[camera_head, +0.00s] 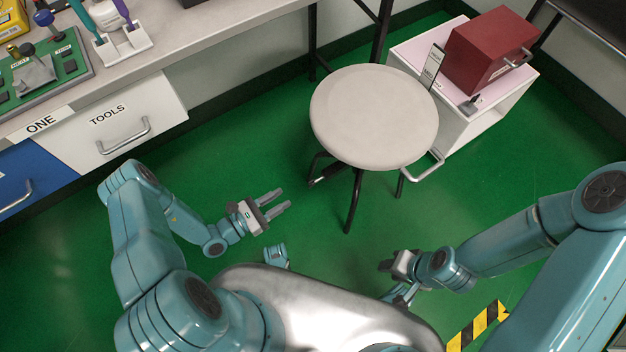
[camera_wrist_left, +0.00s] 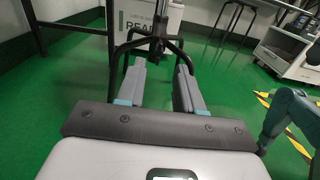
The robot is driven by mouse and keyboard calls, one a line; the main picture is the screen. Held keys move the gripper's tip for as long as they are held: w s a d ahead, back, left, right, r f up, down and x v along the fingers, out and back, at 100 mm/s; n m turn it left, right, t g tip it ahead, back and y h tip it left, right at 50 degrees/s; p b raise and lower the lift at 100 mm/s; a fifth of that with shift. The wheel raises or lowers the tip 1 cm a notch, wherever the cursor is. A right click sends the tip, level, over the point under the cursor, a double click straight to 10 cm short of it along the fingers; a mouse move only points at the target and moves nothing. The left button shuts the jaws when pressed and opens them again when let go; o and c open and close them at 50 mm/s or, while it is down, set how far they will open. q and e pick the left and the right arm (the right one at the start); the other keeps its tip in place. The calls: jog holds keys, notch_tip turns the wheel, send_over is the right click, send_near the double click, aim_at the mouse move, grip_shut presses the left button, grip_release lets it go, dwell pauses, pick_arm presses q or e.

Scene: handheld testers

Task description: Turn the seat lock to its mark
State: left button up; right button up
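A round stool with a pale seat (camera_head: 374,115) and black legs stands on the green floor ahead of me. Its seat hides most of what is beneath. A small lever-like part (camera_head: 326,174) shows under the seat's near left edge; I cannot tell if it is the seat lock, and no mark is legible. The left wrist view shows the dark stool frame (camera_wrist_left: 157,42) beyond the fingertips. My left gripper (camera_head: 283,201) is open and empty, short of the stool on its left; its spread fingers show in the left wrist view (camera_wrist_left: 158,75). My right gripper (camera_head: 386,266) is near my body, its opening unclear.
A white cabinet (camera_head: 480,125) with a red box (camera_head: 490,50) stands behind the stool at right. A bench with a drawer marked TOOLS (camera_head: 110,125) runs along the left. Yellow-black floor tape (camera_head: 475,327) lies at lower right. The floor between left gripper and stool is clear.

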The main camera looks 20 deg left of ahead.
pick_arm(q)
jog(key=b+x, duration=0.2)
jog(key=x, duration=0.9)
jog(key=shift+w+d, duration=0.1)
jog(key=shift+d, duration=0.05)
jog(key=shift+c, duration=0.3)
grip_shut()
